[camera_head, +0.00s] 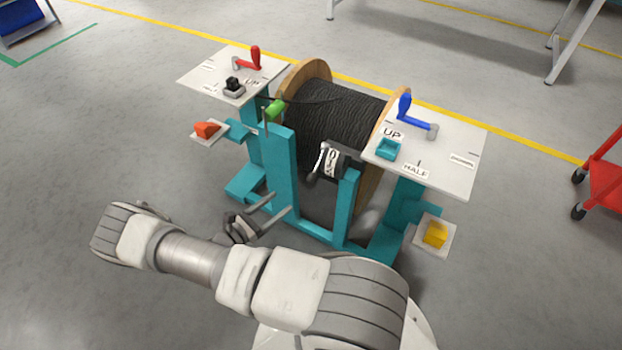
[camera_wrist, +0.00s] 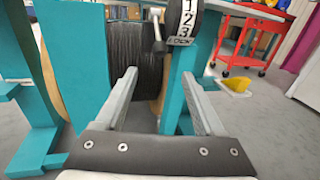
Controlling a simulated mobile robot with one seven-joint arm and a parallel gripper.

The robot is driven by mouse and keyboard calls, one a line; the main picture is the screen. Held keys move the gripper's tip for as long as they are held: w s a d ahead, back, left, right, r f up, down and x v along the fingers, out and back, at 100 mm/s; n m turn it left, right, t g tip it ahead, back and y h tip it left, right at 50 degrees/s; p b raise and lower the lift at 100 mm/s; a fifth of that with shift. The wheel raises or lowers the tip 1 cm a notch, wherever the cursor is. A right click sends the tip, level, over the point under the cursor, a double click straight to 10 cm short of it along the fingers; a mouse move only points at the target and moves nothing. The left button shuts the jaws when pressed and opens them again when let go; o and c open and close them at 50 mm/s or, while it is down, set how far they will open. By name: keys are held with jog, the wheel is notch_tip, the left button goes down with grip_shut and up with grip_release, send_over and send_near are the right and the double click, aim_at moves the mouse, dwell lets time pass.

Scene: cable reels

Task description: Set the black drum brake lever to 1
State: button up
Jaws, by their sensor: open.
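The black brake lever (camera_head: 313,174) is on the front of the teal stand, beside a white numbered scale (camera_head: 332,161). In the wrist view the scale (camera_wrist: 183,22) shows 1, 2, 3 and LOCK from top to bottom; its upper part is cut off. The lever's dark knob (camera_wrist: 158,46) hangs just left of the scale, near the LOCK end; its exact setting is unclear. The black cable drum (camera_head: 343,120) is behind. My gripper (camera_head: 280,203) is open and empty, apart from the lever, to its lower left. In the wrist view the knob is above my fingertips (camera_wrist: 158,75).
Teal posts (camera_head: 283,170) flank the lever area. White panels carry a red crank (camera_head: 254,57) at left and a blue crank (camera_head: 413,115) at right. A green handle (camera_head: 275,110) tops the left post. Orange (camera_head: 206,129) and yellow (camera_head: 435,234) blocks sit on low side plates.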

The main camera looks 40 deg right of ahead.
aim_at(312, 176)
jog(key=d, duration=0.4)
jog(key=w+d+b, duration=0.1)
jog(key=d, duration=0.4)
jog(key=d+b, duration=0.1)
jog(key=d, duration=0.4)
jog(key=shift+w+d, duration=0.2)
jog(key=shift+w, duration=0.2)
grip_shut()
dwell(0.6)
